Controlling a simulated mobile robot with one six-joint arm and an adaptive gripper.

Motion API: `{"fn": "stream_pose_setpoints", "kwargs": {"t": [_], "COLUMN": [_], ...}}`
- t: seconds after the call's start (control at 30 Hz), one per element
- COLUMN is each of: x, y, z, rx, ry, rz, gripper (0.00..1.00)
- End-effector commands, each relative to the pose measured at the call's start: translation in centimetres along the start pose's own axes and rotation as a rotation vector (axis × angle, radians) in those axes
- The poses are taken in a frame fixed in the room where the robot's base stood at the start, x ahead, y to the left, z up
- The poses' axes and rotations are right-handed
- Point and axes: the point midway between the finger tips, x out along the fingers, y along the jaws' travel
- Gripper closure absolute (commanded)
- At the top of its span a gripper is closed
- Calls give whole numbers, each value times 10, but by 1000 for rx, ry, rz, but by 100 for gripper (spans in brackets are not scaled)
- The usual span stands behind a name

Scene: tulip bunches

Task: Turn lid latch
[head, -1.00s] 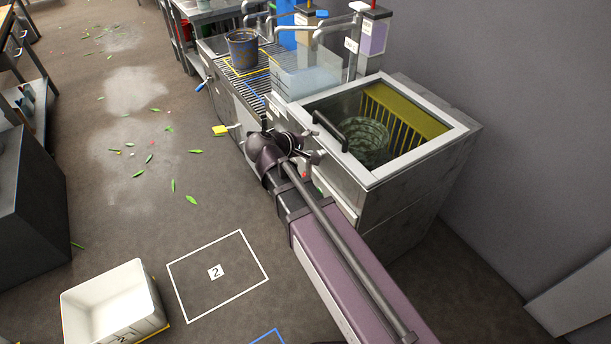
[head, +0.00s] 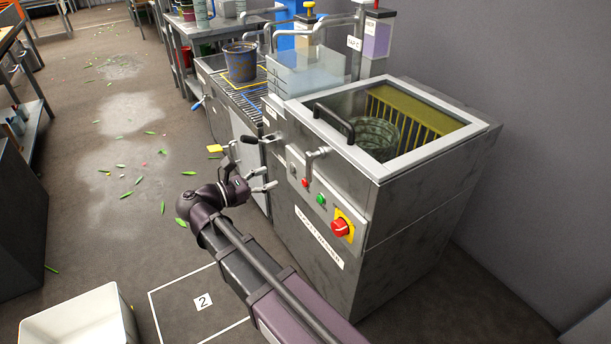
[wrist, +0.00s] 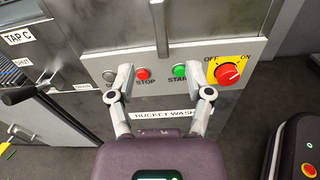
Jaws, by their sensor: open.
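The bucket washer (head: 385,225) has a see-through lid with a pale frame (head: 420,146) and a black handle (head: 334,124); the lid looks shut. A bent grey metal lever, apparently the lid latch (head: 313,160), sits on the front below the lid edge and points down. In the wrist view the latch (wrist: 162,30) hangs at top centre above the buttons. My gripper (head: 271,179) is open and empty, left of and lower than the latch. In the wrist view the gripper (wrist: 160,82) has its fingers spread in front of the panel, apart from the latch.
The panel has a red STOP button (wrist: 143,73), a green START button (wrist: 180,71) and a red OFF/ON knob (wrist: 228,74). A black-handled tap lever (head: 249,139) sticks out left of the washer. A white bin (head: 75,318) stands lower left; floor is open between.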

Motion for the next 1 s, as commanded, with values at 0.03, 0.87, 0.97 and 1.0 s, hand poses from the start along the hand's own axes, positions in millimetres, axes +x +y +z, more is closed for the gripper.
{"fn": "stream_pose_setpoints", "kwargs": {"t": [0.03, 0.87, 0.97, 1.0], "x": [-4, 0, 9, 14], "y": [0, 0, 0, 0], "z": [-6, -5, -4, -4], "rx": [-22, -63, -63, -63], "ry": [-9, -26, -26, -26], "rz": [-2, -3, -2, -3], "gripper": [34, 34, 34, 34]}}
